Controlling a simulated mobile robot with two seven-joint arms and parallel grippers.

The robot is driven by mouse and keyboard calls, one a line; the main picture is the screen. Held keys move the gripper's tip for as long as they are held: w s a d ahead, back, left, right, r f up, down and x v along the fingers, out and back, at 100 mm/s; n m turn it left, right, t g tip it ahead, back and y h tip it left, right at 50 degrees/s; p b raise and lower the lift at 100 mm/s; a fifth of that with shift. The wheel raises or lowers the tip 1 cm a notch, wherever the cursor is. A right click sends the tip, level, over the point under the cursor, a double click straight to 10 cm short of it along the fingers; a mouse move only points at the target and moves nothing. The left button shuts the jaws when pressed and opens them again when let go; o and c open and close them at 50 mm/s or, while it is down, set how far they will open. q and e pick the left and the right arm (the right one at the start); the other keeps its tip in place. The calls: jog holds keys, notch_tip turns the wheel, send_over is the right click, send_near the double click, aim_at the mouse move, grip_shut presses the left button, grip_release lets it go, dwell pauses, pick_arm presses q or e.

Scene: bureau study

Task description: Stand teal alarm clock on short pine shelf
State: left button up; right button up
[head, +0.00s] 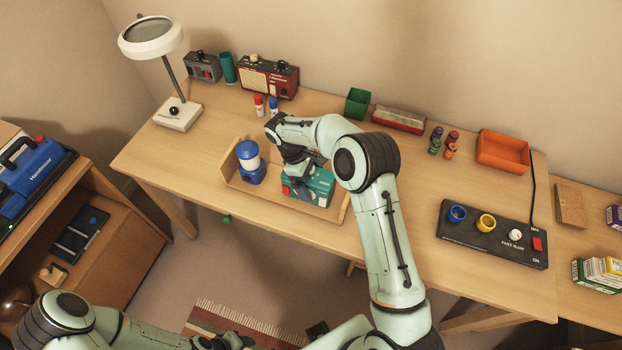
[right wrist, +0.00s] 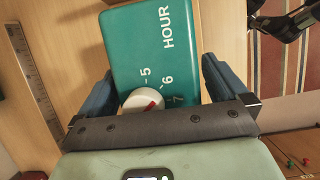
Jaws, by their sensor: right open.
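The teal alarm clock (head: 320,186) is at the right part of the short pine shelf (head: 236,184), by the front edge of the desk. My right gripper (head: 298,180) is over the clock's left part and hides some of it. In the right wrist view, the clock (right wrist: 150,50) with the word HOUR and a white dial lies between the two open blue fingers of the right gripper (right wrist: 158,90). Contact with the fingers cannot be made out. My left gripper (head: 228,341) is low at the bottom of the head view, its jaws unclear.
A black control panel (head: 492,233) lies to the right. The desk (head: 430,180) between is mostly clear.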

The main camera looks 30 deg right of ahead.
jog(key=p+v, duration=0.2)
jog(key=v, duration=1)
jog(key=shift+r, duration=0.15)
pick_arm(q)
jog(key=w+r, duration=0.2)
jog(key=r, duration=0.1)
jog(key=shift+w, duration=0.35)
pick_arm(e)
jog(key=shift+s, duration=0.1)
